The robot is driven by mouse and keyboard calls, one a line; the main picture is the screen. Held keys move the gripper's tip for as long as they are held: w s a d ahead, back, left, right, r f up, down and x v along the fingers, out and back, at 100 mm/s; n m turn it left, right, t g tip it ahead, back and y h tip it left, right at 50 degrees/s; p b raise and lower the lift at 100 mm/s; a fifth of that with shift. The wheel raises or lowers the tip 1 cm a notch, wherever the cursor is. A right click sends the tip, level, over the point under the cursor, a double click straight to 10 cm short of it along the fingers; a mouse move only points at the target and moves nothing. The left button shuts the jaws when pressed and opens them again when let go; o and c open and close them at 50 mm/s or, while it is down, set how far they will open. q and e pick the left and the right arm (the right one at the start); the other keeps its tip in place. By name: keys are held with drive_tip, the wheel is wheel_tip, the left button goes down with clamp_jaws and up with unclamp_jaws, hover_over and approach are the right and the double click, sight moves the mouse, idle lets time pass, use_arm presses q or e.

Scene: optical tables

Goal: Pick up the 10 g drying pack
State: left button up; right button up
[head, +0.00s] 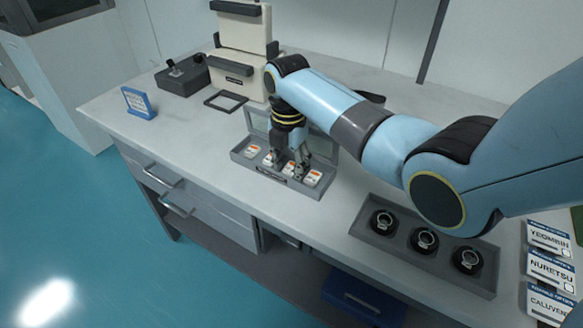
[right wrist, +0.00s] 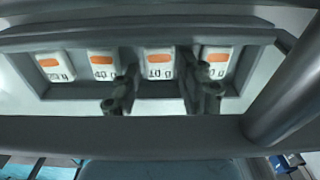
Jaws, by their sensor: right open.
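Several white drying packs with orange labels stand in a row in a grey tray (head: 243,158). The pack marked 10 g (right wrist: 159,62) is third from the left in the right wrist view, between packs marked 40 g (right wrist: 103,63) and one partly covered by a finger (right wrist: 216,58). My right gripper (head: 289,168) is open and points down over the tray. In the right wrist view its two fingers (right wrist: 162,97) stand apart on either side of the 10 g pack, not closed on it. My left gripper is not in view.
The tray's raised clear lid (head: 257,121) stands behind the packs. A grey holder with black round mounts (head: 424,240) lies to the right, with label signs (head: 551,270) beyond. A beige instrument (head: 240,75) stands behind. The bench at left is mostly clear.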

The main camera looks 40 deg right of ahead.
drive_tip(key=c, duration=0.6)
drive_tip(key=shift+r, duration=0.15)
